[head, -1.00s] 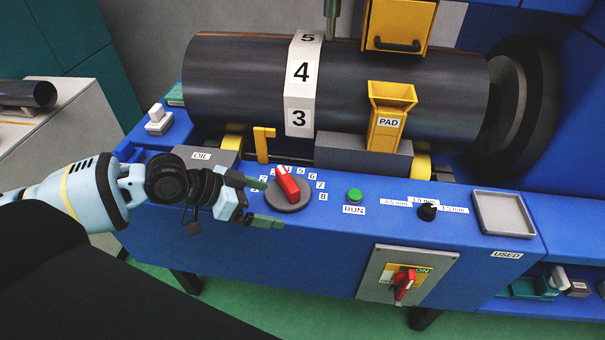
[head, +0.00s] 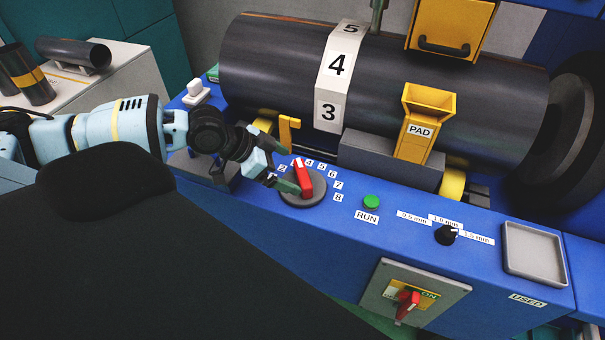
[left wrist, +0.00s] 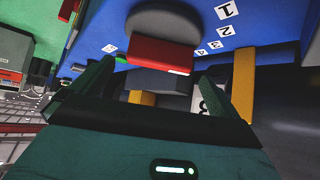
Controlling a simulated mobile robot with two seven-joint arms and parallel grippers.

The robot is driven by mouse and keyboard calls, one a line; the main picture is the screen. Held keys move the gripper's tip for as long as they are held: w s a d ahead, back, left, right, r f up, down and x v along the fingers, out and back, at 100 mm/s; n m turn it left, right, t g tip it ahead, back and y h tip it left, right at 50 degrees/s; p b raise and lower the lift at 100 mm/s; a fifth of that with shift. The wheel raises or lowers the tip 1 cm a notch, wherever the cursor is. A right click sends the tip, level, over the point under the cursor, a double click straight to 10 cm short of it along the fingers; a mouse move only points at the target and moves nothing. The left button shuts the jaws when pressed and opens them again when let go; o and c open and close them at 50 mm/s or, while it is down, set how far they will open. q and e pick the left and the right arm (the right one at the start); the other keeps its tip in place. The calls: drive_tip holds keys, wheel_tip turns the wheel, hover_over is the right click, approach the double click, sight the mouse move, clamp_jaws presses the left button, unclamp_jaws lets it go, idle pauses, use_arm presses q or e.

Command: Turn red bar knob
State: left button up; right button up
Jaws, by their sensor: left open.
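The red bar knob (head: 302,178) sits on a round grey disc (head: 318,192) on the blue machine front, inside an arc of number labels. Its far end, with a white mark, points up and slightly left, near the labels before 4. My left gripper (head: 284,172) is open at the knob's left side. In the left wrist view the red bar (left wrist: 158,53) lies ahead, across the gap between the two dark green fingers of the gripper (left wrist: 165,85). I cannot tell whether a finger touches it. My right gripper is not in view.
A green RUN button (head: 371,201), a black dial (head: 446,235) and a grey tray (head: 533,254) lie to the right. A red switch handle (head: 406,304) is below. A yellow bracket (head: 287,131) and the big dark cylinder (head: 265,75) stand behind the knob.

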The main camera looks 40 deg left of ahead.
sight(298, 172)
use_arm(q)
drive_tip(key=shift+x, duration=2.9)
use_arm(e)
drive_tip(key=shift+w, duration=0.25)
use_arm(q)
drive_tip(key=c, duration=0.8)
drive_tip(key=shift+o, duration=0.2)
drive_tip(key=shift+a+f+b, duration=0.1)
drive_tip(key=shift+f+b, duration=0.05)
drive_tip(key=shift+b, duration=0.15)
drive_tip(key=shift+f+m+g+h+b, duration=0.15)
drive_tip(key=shift+m+g+h+b, duration=0.25)
drive_tip(key=shift+m+b, duration=0.5)
drive_tip(key=shift+m+g+h+b, duration=0.5)
drive_tip(key=shift+m+g+b, duration=0.2)
drive_tip(key=shift+m, duration=0.2)
drive_tip(key=shift+r+m+g, duration=0.25)
drive_tip(key=shift+m+g, duration=0.05)
drive_tip(key=shift+m, duration=0.3)
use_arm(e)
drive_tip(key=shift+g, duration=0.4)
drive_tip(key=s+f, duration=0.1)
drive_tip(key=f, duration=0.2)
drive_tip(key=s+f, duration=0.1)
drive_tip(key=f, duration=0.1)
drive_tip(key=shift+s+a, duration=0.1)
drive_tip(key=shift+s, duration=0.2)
